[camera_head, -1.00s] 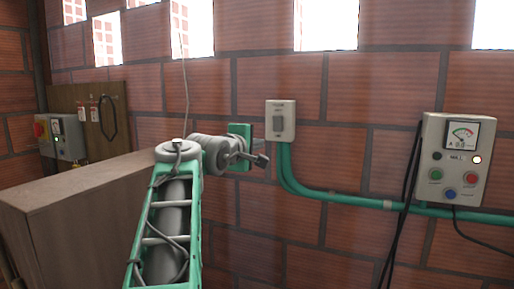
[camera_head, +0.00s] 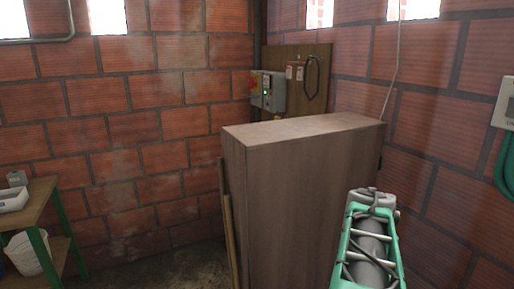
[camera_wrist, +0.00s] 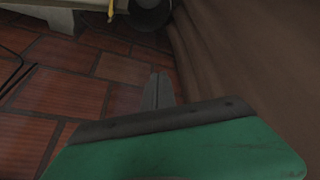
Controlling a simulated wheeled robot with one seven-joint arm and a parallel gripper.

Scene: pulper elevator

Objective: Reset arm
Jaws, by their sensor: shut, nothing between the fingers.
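My green arm (camera_head: 368,240) stands at the lower right of the head view, in front of the right side of a tall brown wooden cabinet (camera_head: 300,190). Its upper end shows a grey joint, and the gripper is out of sight there. In the wrist view my gripper (camera_wrist: 158,76) shows as two thin grey fingers, side by side, shut and empty. Brick wall lies beyond the fingers.
A wooden table (camera_head: 35,215) with a white tray (camera_head: 13,199) and a white bucket (camera_head: 28,254) stands at left. Floor between is clear.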

